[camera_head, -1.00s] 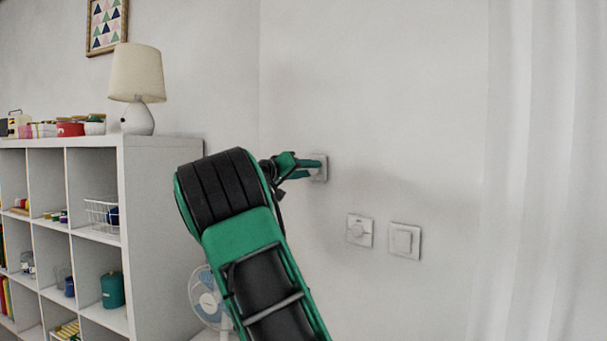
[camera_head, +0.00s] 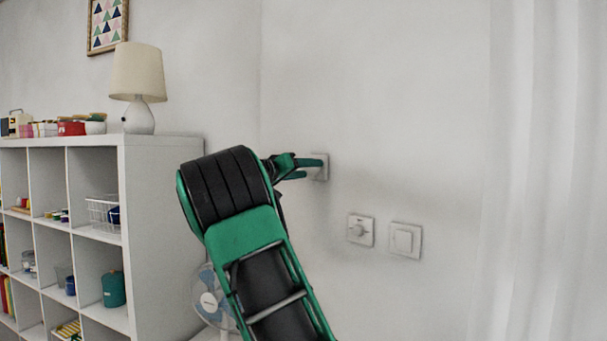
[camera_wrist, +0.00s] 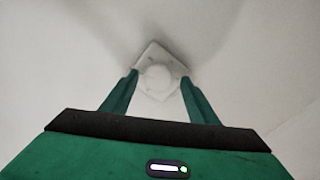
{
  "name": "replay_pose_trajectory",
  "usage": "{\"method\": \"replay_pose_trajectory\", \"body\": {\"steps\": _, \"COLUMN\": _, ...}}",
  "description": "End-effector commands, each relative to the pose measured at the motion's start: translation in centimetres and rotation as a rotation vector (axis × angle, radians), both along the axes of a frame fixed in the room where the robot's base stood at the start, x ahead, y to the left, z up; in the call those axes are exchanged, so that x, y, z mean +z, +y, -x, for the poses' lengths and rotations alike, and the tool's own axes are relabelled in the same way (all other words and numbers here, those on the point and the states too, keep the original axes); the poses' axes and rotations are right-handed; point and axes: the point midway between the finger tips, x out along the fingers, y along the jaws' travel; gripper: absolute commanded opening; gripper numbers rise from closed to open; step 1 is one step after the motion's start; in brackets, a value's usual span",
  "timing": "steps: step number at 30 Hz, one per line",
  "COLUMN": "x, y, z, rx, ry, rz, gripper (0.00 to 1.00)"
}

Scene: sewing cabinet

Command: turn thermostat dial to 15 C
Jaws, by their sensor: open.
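A white wall plate with a round white dial (camera_wrist: 158,78) lies ahead of my gripper in the wrist view, between its two fingers. The plate (camera_wrist: 150,52) looks turned like a diamond there. My gripper (camera_wrist: 160,80) is open, with one green finger on each side of the dial; I cannot tell whether either finger touches it. In the head view my gripper (camera_head: 318,164) reaches the wall in front of this plate (camera_head: 322,172), and hides most of it. The dial's scale and pointer cannot be read.
To the lower right on the wall are a second plate with a round knob (camera_head: 360,230) and a square switch (camera_head: 405,239). A white shelf unit (camera_head: 160,220) with a lamp (camera_head: 138,88) stands left. A curtain (camera_head: 530,180) hangs right.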

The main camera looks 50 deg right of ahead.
Motion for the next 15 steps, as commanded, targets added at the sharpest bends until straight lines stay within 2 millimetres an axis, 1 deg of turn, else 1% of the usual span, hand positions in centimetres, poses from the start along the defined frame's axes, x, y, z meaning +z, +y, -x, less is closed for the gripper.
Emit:
{"method": "replay_pose_trajectory", "body": {"steps": 5, "x": -0.1, "y": 3.0, "z": -0.2, "rx": 0.006, "ry": 0.002, "rz": -0.002, "gripper": 0.54}}
{"method": "replay_pose_trajectory", "body": {"steps": 9, "x": -0.1, "y": 5.7, "z": -0.2, "rx": 0.005, "ry": 0.002, "rz": -0.002, "gripper": 0.54}}
{"method": "replay_pose_trajectory", "body": {"steps": 15, "x": -0.1, "y": 8.7, "z": -0.2, "rx": 0.004, "ry": 0.001, "rz": -0.001, "gripper": 0.54}}
